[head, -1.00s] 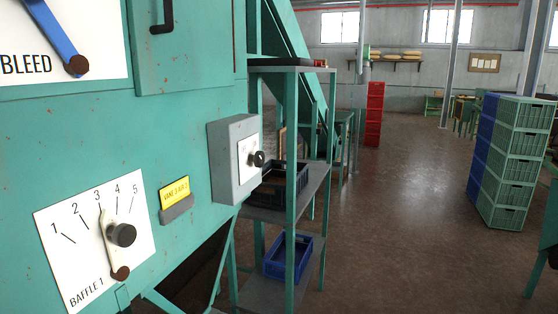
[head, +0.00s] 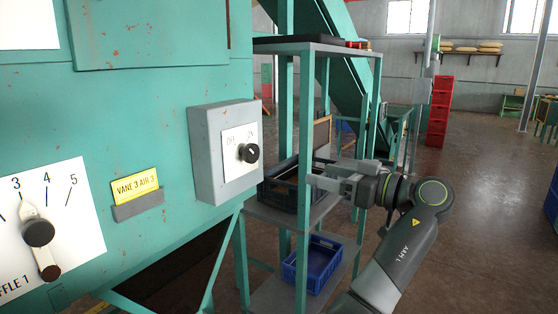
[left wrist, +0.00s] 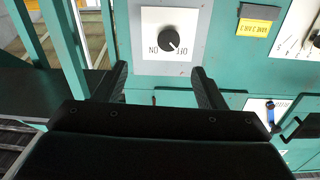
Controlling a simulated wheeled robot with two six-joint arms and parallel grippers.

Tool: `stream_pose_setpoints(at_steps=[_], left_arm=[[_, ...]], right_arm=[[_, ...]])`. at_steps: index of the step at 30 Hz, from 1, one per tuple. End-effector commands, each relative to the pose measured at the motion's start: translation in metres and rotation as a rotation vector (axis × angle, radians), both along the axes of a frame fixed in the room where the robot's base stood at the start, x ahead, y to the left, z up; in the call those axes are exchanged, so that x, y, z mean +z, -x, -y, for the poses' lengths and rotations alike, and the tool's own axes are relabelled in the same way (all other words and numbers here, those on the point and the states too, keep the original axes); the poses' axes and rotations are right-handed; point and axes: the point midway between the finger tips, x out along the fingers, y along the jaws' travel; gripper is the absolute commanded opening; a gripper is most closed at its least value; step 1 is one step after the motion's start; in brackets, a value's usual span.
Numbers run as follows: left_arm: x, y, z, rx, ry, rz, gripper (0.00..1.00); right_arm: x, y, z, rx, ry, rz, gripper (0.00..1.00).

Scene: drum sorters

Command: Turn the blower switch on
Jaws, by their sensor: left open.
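The blower switch is a round black knob (head: 249,153) on a white plate marked OFF and ON, on a grey box (head: 207,157) fixed to the green machine. The knob also shows in the left wrist view (left wrist: 167,41), upside down, with its pointer mark toward OFF. My left gripper (head: 312,178) is right of the box in the head view, apart from the knob. In the left wrist view its two fingers (left wrist: 163,86) are spread with nothing between them, and the knob lies beyond the gap. My right gripper is in no view.
A green-framed shelf (head: 295,215) with a dark crate (head: 283,187) and a blue crate (head: 312,262) stands behind the box, close to my left gripper. A baffle dial (head: 38,233) and a yellow label (head: 135,185) are on the machine. Open floor lies to the right.

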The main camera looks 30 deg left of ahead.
Motion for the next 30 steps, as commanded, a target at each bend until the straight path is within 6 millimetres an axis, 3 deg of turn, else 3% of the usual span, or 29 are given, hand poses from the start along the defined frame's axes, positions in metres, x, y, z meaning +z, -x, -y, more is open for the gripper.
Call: stream_pose_setpoints(at_steps=[3,8,14,24,30], left_arm=[[0.015,0.011,0.003,0.033,0.009,0.059,0.64],[0.018,0.011,-0.012,0.041,0.007,0.062,0.64],[0.019,0.008,-0.053,0.041,0.007,0.059,0.64],[0.02,0.002,-0.126,0.039,0.005,0.058,0.64],[0.018,-0.001,-0.156,0.036,0.005,0.057,0.64]], right_arm=[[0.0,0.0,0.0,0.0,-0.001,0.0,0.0],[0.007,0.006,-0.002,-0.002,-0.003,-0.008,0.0],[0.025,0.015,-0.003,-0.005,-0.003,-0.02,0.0],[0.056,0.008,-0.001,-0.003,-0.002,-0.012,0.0],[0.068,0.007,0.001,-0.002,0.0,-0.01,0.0]])
